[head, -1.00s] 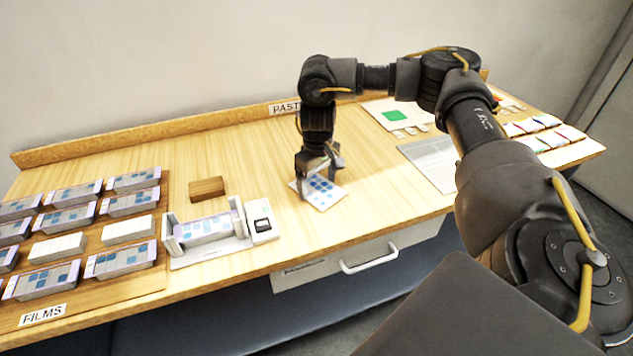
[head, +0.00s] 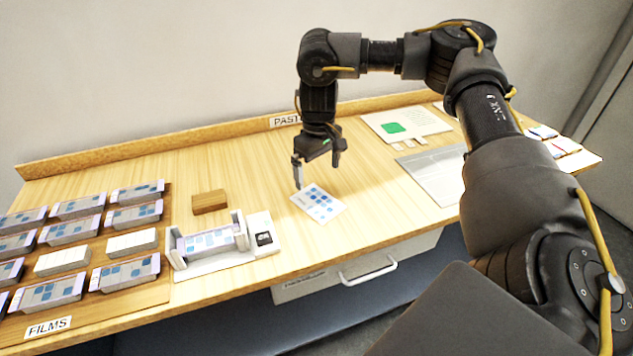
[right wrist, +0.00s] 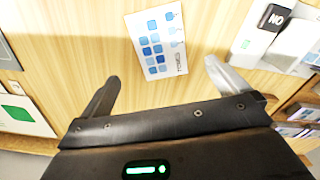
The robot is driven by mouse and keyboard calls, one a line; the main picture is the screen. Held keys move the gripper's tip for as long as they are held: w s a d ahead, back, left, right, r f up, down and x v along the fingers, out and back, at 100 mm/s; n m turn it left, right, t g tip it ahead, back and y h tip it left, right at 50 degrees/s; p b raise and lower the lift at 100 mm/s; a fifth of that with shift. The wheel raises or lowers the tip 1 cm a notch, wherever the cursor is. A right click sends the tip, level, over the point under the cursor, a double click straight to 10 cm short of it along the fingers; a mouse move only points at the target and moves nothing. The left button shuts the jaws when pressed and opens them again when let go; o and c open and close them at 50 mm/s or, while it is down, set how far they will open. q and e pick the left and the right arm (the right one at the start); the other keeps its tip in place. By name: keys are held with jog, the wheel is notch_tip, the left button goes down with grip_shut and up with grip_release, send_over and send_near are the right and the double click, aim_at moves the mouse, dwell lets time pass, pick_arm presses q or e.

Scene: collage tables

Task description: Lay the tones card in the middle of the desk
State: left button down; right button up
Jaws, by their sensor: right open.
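The tones card, a white card with several blue squares (head: 319,203), lies flat on the wooden desk (head: 390,215), near its middle and front edge. It also shows in the right wrist view (right wrist: 158,42), ahead of the fingertips. My right gripper (head: 318,172) is above and just behind the card, apart from it. In the right wrist view its two fingers (right wrist: 160,80) are spread wide with nothing between them. My left gripper is in neither view.
A white holder (head: 215,243) with a film tray stands left of the card, with a wooden block (head: 209,201) behind it. Several film trays fill a wooden board (head: 158,290) at left. A grey sheet (head: 435,175) and a green-patched board (head: 425,123) lie at right.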

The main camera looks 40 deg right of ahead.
jog(key=shift+r, duration=1.7)
jog(key=shift+r+p, duration=0.1)
jog(key=shift+p, duration=0.2)
